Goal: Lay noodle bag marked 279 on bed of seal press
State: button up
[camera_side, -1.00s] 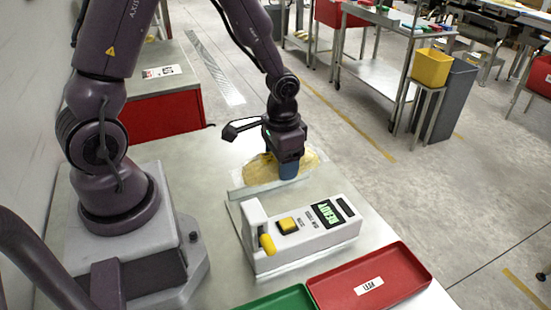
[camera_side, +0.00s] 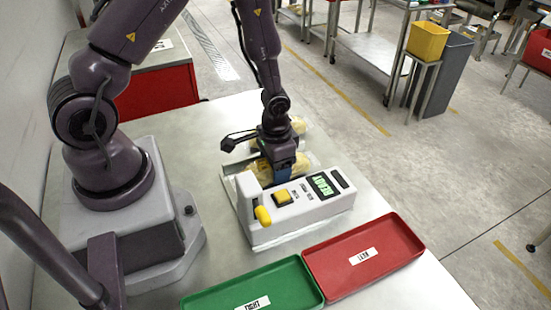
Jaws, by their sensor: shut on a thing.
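A clear bag of yellow noodles (camera_side: 264,172) lies low at the back of the seal press (camera_side: 301,205), partly hidden by my gripper. My gripper (camera_side: 281,178) points down and is shut on this bag. The pale bed (camera_side: 230,168) of the press shows at the bag's left; whether the bag rests on it or hangs just above I cannot tell. A second yellow bag (camera_side: 299,125) lies on the table behind my gripper. No number is readable on either bag. The press shows READY beside a yellow button and a yellow-gripped handle.
The steel table (camera_side: 200,140) is clear to the left of the bags. A red-sided bench (camera_side: 160,95) stands behind.

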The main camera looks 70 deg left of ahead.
jog(key=shift+f, duration=0.1)
dwell(0.3)
jog(key=o, duration=1.2)
jog(key=shift+c, duration=0.2)
jog(key=shift+r, duration=4.5)
